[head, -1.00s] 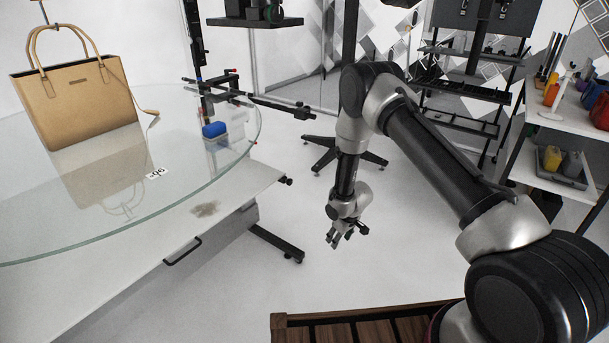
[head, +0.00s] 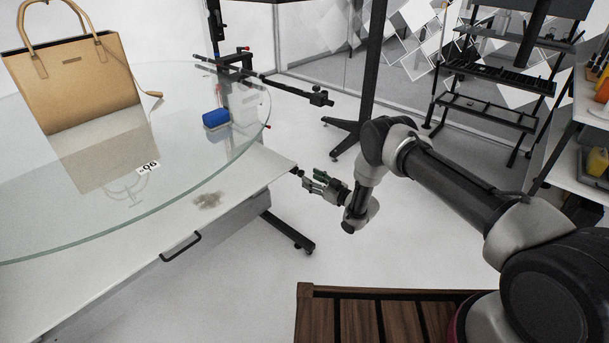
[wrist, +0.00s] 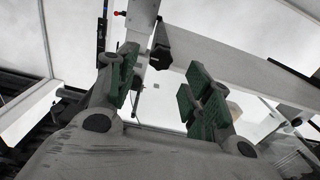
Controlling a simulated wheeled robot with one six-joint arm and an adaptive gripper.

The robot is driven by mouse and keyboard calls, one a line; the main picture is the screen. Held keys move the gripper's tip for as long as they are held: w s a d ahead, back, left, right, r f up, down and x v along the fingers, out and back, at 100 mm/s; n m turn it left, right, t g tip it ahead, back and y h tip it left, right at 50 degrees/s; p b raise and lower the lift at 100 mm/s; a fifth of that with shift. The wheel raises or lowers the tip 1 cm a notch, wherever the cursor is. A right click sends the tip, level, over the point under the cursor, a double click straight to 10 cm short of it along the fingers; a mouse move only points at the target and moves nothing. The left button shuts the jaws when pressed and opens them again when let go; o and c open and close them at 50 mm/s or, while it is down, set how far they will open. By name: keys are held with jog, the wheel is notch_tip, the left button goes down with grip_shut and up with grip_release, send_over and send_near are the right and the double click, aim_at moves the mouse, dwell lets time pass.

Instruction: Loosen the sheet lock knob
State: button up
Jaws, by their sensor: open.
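A black lobed knob, which I take to be the sheet lock knob (wrist: 161,57), sits on a pale bracket in the wrist view, just beyond my fingertips and between their lines. In the head view a small dark knob (head: 297,171) sticks out at the right corner of the white table frame. My gripper (head: 311,181) points left at it, very close; I cannot tell whether they touch. In the wrist view my gripper (wrist: 164,77) is open, with green pads apart and nothing between them.
The glass turntable (head: 110,225) carries a tan handbag (head: 75,75) and a blue block (head: 215,118). A black arm with a clamp (head: 318,97) reaches out above the knob. A wooden slatted surface (head: 345,315) lies at the front. Shelves stand at the right.

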aim_at(302, 174)
jog(key=x, duration=0.5)
jog(key=c, duration=1)
